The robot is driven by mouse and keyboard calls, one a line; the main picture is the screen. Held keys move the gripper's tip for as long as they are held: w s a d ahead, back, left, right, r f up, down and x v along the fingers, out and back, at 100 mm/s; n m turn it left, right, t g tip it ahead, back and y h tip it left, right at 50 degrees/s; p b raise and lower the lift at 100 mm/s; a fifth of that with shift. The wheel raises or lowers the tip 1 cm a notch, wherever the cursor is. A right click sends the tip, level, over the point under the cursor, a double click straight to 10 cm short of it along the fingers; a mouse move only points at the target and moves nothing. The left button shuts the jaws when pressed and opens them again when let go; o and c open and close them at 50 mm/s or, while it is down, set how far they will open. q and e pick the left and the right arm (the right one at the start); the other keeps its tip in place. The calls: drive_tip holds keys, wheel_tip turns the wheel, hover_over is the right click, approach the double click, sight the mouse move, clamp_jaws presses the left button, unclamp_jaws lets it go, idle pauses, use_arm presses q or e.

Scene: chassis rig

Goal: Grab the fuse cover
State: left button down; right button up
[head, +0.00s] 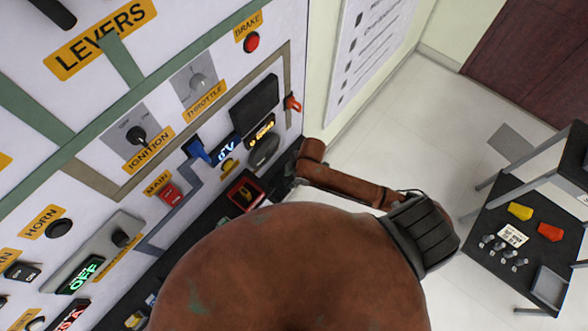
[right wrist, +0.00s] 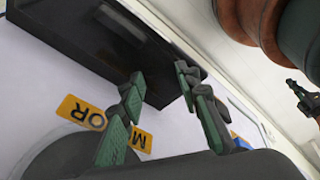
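No part is marked as the fuse cover. A large black box (right wrist: 95,45) on the panel fills the upper left of the right wrist view and may be it; I cannot be sure. My right gripper (right wrist: 158,76) is open, its two green-padded fingers apart near the box's lower edge. I cannot tell whether they touch it. In the head view my brown right arm hides much of the panel, and the gripper (head: 284,170) shows only as a dark part beside it. A red-framed dark socket (head: 245,194) lies just left of it. My left gripper does not show clearly.
A black table (head: 490,225) at right holds yellow and red pieces and small grey parts. Open floor lies between.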

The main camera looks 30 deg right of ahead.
drive_tip(key=w+d+r+n, duration=0.1)
drive_tip(key=d+n, duration=0.1)
drive_tip(key=d+r+n+g+h, duration=0.1)
drive_tip(key=d+n, duration=0.1)
drive_tip(key=w+d+r+n+g+h, duration=0.1)
drive_tip(key=d+n, duration=0.1)
drive_tip(key=shift+w+d+n, duration=0.3)
drive_tip(key=shift+w, duration=0.05)
drive_tip(key=f, duration=0.7)
drive_tip(key=shift+w+a+f, duration=0.15)
drive_tip(key=shift+a+f, duration=0.1)
drive_tip(key=shift+a, duration=0.05)
clamp_jaws()
